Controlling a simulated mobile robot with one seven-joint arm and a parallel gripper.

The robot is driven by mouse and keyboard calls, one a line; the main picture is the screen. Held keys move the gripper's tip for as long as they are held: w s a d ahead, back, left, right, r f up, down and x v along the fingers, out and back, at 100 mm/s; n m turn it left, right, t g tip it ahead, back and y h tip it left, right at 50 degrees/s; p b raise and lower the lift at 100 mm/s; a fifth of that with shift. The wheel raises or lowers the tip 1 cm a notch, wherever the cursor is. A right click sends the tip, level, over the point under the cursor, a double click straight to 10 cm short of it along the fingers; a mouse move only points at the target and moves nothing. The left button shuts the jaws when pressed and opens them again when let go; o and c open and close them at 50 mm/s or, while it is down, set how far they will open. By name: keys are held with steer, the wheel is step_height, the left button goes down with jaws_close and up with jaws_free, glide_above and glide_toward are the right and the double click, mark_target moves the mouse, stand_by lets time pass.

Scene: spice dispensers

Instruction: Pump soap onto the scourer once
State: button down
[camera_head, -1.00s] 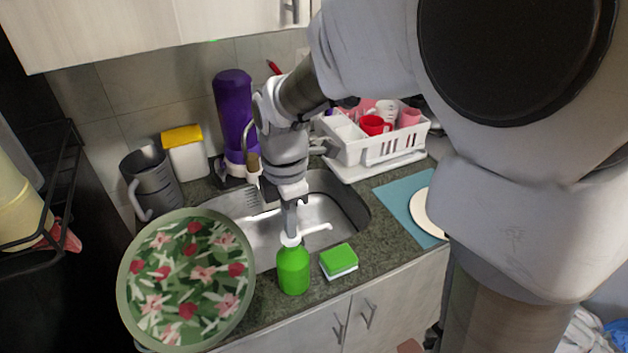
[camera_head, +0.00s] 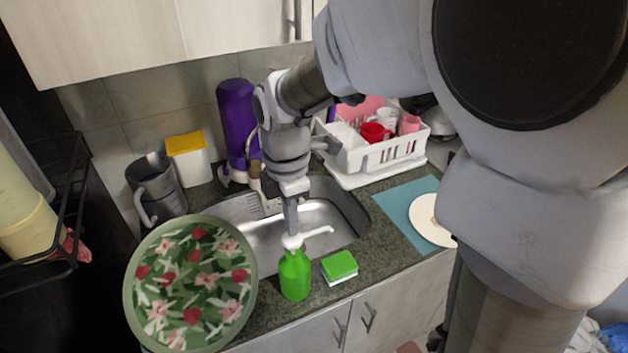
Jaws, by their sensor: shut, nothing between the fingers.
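A green soap bottle (camera_head: 295,276) with a white pump head stands upright on the counter in front of the sink. Its white nozzle (camera_head: 319,232) points right and a little away from me, over the sink side of the counter. A green scourer with a white underside (camera_head: 339,265) lies on the counter just right of the bottle. My gripper (camera_head: 291,233) is shut and empty, pointing straight down at the top of the pump head. It looks in contact with the pump, but I cannot tell whether it presses.
The sink (camera_head: 335,205) lies behind the bottle. A large floral tray (camera_head: 130,292) is close on the left. A dish rack (camera_head: 400,153) stands at back right, and a blue mat (camera_head: 392,205) with a white plate (camera_head: 428,232) lies to the right. A purple bottle (camera_head: 236,120) stands behind the sink.

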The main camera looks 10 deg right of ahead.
step_height(320, 180, up, 6)
steer(key=p, duration=0.4)
steer(key=shift+p, duration=0.4)
steer(key=shift+r, duration=0.1)
steer(key=s+d+r+m+t, duration=0.2)
steer(key=s+d+r+m, duration=0.2)
steer(key=m, duration=0.6)
steer(key=s+d+r+m+t, duration=0.3)
steer(key=s+d+m, duration=0.3)
steer(key=m, duration=0.5)
steer(key=shift+s+d+r+t, duration=0.3)
steer(key=shift+s+r, duration=0.55)
steer(key=shift+s, duration=0.35)
